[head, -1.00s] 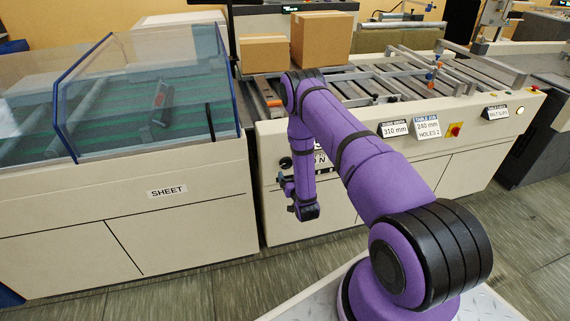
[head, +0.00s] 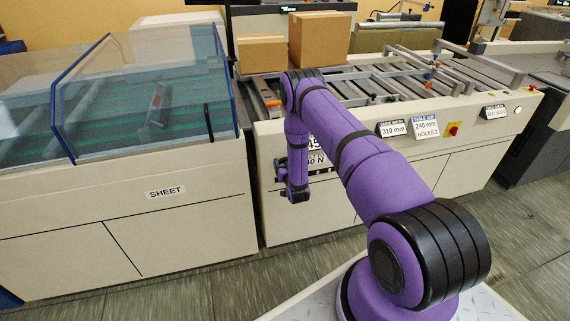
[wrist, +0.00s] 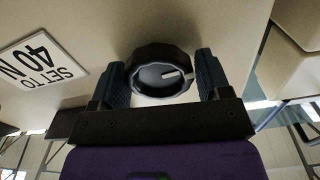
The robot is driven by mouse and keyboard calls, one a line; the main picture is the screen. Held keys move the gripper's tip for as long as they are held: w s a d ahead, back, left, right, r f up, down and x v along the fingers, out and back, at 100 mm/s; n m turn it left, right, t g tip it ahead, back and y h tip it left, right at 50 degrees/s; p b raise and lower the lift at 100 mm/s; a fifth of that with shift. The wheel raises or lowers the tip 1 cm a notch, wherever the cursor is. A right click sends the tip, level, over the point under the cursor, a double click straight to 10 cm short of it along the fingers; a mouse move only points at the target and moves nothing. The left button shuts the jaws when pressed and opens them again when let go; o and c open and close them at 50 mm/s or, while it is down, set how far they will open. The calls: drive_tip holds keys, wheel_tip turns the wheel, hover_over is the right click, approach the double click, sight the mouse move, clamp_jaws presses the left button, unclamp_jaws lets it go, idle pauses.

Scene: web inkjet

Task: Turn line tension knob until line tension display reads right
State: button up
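The line tension knob (wrist: 160,76) is round and dark with a grey face and a white pointer aimed right and slightly up in the wrist view. My gripper (wrist: 163,75) has one finger on each side of the knob, close to its rim; I see no clear grip on it. A label (wrist: 41,64) beside the knob reads "SET TO 40 N". In the head view my gripper (head: 281,172) is at the left end of the machine's front panel, and it hides the knob. Dark characters (head: 314,143) above the label are partly hidden by my arm, so I cannot read the display.
The cream machine (head: 400,175) carries cardboard boxes (head: 320,40) and a roller bed. Further right on its front are other signs (head: 427,128) and a red-and-yellow switch (head: 453,129). A sheet unit (head: 166,192) with a clear cover stands at left. The floor in front is open.

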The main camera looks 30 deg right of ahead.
drive_tip(key=c, duration=0.5)
drive_tip(key=shift+a+n, duration=0.15)
drive_tip(key=shift+n, duration=1.55)
drive_tip(key=o, duration=0.9)
drive_tip(key=v, duration=1)
drive_tip(key=shift+s, duration=0.4)
drive_tip(key=shift+w+r, duration=0.1)
drive_tip(key=shift+r, duration=0.05)
